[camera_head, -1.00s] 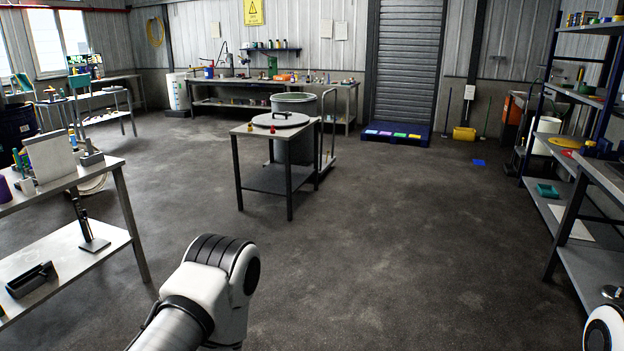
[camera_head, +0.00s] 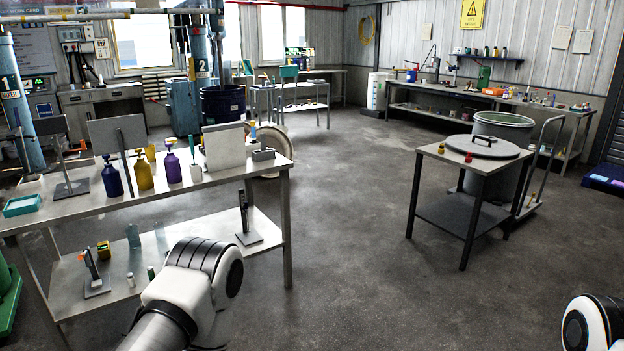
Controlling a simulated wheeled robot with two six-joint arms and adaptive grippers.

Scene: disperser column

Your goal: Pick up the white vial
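No object is clearly a white vial at this size. A small white container (camera_head: 196,173) stands on the near left bench, just right of the purple spray bottle (camera_head: 172,165). Neither gripper is in view. Only a white and black link of my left arm shows at bottom centre-left, hiding part of the lower shelf, and a link of my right arm at bottom right.
The near left bench (camera_head: 80,208) also holds a dark blue bottle (camera_head: 112,178), a yellow bottle (camera_head: 144,173), a teal tray (camera_head: 22,205) and upright panels. A small table (camera_head: 425,151) with a dark round lid (camera_head: 482,147) stands right. The floor between them is clear.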

